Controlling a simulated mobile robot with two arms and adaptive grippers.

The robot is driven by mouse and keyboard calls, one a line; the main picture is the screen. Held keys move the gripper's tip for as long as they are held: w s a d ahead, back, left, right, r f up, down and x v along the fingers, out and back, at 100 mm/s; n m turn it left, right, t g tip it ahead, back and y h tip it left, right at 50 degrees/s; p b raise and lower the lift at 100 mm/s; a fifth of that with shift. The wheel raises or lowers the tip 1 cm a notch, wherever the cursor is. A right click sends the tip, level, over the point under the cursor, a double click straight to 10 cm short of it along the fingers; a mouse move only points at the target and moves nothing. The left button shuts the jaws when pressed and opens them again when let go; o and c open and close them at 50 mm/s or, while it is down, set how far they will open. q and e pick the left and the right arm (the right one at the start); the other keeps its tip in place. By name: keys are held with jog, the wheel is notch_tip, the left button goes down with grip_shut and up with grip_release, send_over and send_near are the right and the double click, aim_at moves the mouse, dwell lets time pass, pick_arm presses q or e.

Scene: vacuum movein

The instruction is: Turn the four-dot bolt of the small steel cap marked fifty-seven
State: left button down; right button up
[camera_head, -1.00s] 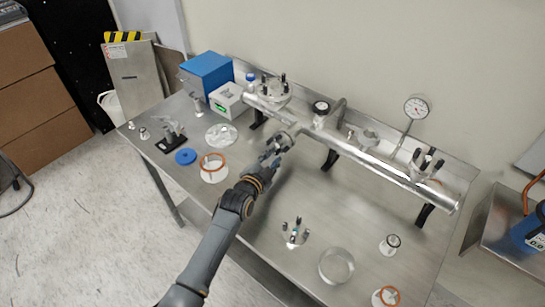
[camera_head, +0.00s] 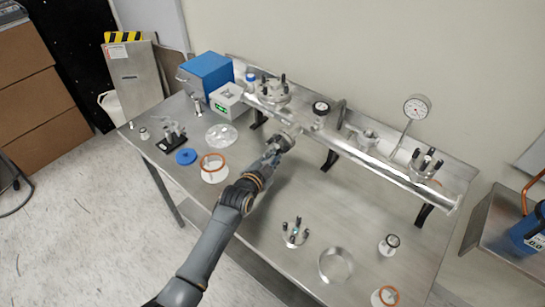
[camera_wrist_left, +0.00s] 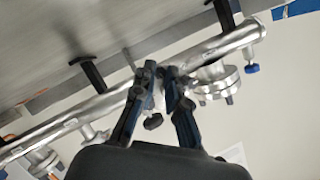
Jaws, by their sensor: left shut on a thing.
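A steel pipe manifold (camera_head: 340,148) runs along the back of the bench. My left gripper (camera_head: 284,140) is at the steel cap (camera_head: 291,131) on the pipe's front port, left of the middle. It is shut on what looks like one of this cap's bolts; its fingers hide most of the grip. In the left wrist view, the fingers (camera_wrist_left: 165,78) reach up to the pipe, with a dark knob (camera_wrist_left: 153,122) between them. Another steel cap with dark bolts (camera_head: 294,232) lies on the bench. No number or dot marks are readable. My right gripper is not in view.
Flanged caps stand on the pipe at left (camera_head: 271,90) and right (camera_head: 427,163), with a dial gauge (camera_head: 417,106) behind. A white ring with an orange seal (camera_head: 213,168) and a blue disc (camera_head: 186,156) lie left of my arm.

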pick_arm(q)
jog(key=shift+a+r+n, duration=0.1)
jog(key=shift+r+n, duration=0.05)
jog(key=shift+n, duration=0.25)
jog(key=shift+n+g+h+p, duration=0.3)
jog(key=shift+n+g+h, duration=0.1)
jog(key=shift+n+g, duration=0.1)
jog(key=shift+w+a+n+g+h+b, duration=0.1)
jog(key=shift+n+g+h+b, duration=0.5)
jog(key=shift+n, duration=0.6)
jog(key=c, duration=1.6)
grip_release()
jog(key=shift+c, duration=0.2)
jog(key=v, duration=1.2)
